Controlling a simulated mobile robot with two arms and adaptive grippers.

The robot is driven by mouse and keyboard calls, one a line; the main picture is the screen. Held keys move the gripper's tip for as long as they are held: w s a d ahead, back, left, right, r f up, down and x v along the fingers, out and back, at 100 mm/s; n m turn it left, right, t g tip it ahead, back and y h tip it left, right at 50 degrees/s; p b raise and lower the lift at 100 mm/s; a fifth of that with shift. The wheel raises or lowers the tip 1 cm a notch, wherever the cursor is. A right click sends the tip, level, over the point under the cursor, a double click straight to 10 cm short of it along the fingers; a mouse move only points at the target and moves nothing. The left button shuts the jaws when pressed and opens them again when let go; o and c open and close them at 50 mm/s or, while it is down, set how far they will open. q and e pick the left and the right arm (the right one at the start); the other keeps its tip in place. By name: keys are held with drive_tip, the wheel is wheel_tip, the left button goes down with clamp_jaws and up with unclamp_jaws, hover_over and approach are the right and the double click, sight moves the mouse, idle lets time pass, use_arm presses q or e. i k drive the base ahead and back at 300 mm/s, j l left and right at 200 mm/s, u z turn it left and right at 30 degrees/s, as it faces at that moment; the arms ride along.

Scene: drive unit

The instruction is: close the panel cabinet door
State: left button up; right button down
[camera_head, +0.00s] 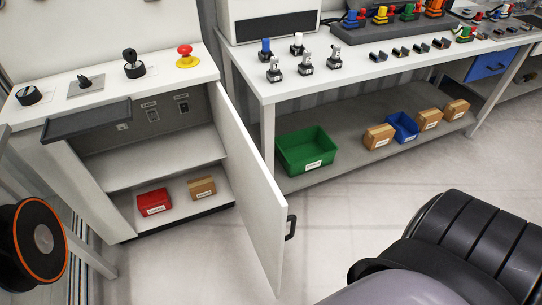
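The panel cabinet (177,175) stands at the left. Its white door (250,185) stands wide open, hinged at the cabinet's right side and swung out toward me. A black handle (291,227) sits near the door's free edge. The cabinet front is open, showing its shelf and floor. Neither gripper shows in the head view, and nothing is seen touching the door.
A red box (154,202) and a brown box (202,187) lie inside on the cabinet floor. A dark flat panel (87,120) juts out at the upper left. A workbench with a green bin (306,151) below stands at right. The floor (345,215) beside the door is clear.

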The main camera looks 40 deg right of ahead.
sight(262, 206)
drive_tip(key=l, duration=1.55)
